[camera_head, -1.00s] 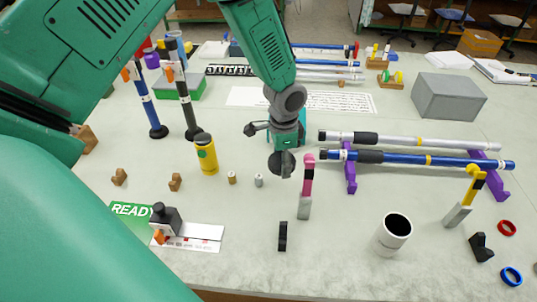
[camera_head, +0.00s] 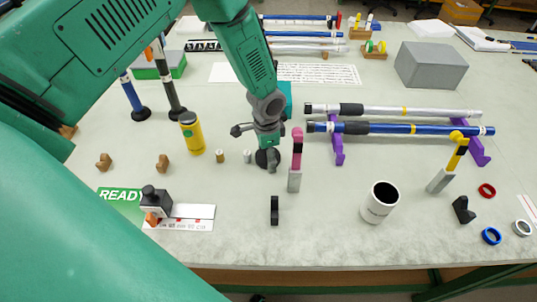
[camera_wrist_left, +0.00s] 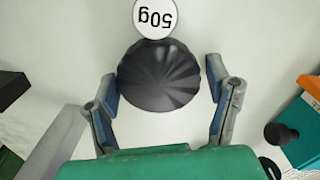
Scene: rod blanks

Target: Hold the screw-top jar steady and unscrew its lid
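A yellow jar (camera_head: 192,136) with a dark top stands upright left of my left gripper; I cannot tell if the dark top is a cap or an open mouth. My left gripper (camera_head: 268,152) points down low over the middle of the table. A black ribbed round lid (camera_head: 262,160) is between its fingers, close to the tabletop; I cannot tell if it touches. In the left wrist view the lid (camera_wrist_left: 160,78) fills the space between the two finger pads (camera_wrist_left: 163,82). My right gripper is not in view.
A small 50g weight (camera_head: 247,156) stands just beside the lid and also shows in the left wrist view (camera_wrist_left: 155,18). A pink-topped tool (camera_head: 296,160) stands close on the right. A white cup (camera_head: 379,203) and rods (camera_head: 400,128) on purple stands are farther right.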

